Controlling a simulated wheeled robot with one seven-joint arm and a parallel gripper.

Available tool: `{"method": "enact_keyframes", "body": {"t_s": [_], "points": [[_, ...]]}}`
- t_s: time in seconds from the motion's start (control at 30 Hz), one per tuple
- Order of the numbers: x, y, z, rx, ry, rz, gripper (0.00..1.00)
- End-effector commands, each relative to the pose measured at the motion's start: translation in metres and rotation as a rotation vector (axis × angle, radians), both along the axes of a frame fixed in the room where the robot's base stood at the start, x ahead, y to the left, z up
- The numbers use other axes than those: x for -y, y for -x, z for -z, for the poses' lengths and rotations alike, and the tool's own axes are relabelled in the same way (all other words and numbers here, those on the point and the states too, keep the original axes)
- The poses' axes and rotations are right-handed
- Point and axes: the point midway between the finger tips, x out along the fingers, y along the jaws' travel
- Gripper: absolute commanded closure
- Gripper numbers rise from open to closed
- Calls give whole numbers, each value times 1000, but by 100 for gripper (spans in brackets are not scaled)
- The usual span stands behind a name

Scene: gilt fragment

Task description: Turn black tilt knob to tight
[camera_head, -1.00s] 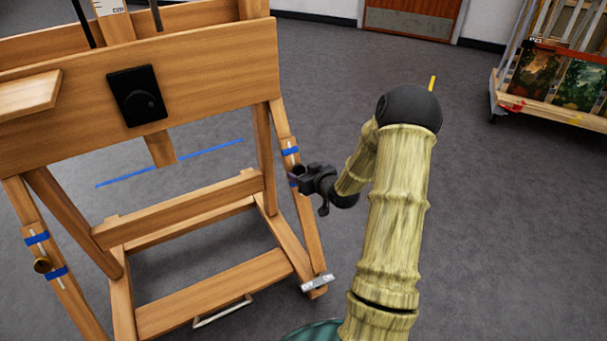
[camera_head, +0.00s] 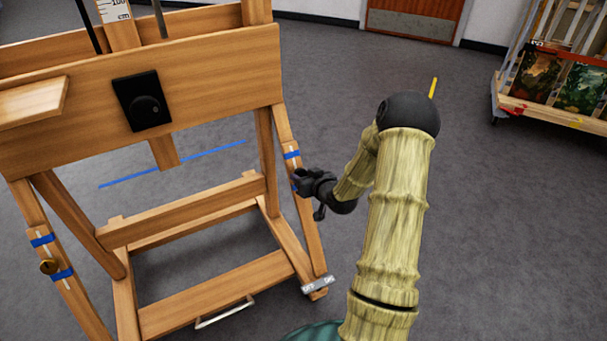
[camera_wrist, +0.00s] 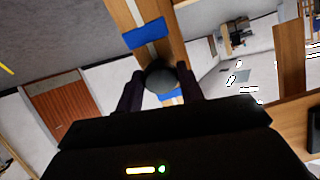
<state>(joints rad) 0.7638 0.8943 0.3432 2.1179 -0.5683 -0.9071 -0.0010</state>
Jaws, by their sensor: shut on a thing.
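The black tilt knob (camera_wrist: 161,75) shows in the wrist view as a dark round knob on a wooden leg of the easel, between strips of blue tape (camera_wrist: 143,33). My gripper (camera_wrist: 160,84) has one finger on each side of it and is shut on it. In the head view my gripper (camera_head: 300,181) is at the easel's right leg (camera_head: 307,225), just below a blue tape band (camera_head: 291,154). There the gripper hides the knob. I cannot read the knob's turn angle or any tight mark.
The wooden easel (camera_head: 205,75) carries a black plate with a round dial (camera_head: 142,101) on its front board. A cart with paintings (camera_head: 556,80) stands at the far right. The grey floor (camera_head: 500,220) at right is clear.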

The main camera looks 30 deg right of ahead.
Motion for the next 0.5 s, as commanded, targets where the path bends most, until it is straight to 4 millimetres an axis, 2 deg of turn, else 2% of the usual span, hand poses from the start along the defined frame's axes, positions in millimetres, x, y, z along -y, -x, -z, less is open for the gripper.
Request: {"method": "enact_keyframes", "body": {"t_s": [0.5], "points": [[-3, 2, -3, -21, -408, 213, 85]]}}
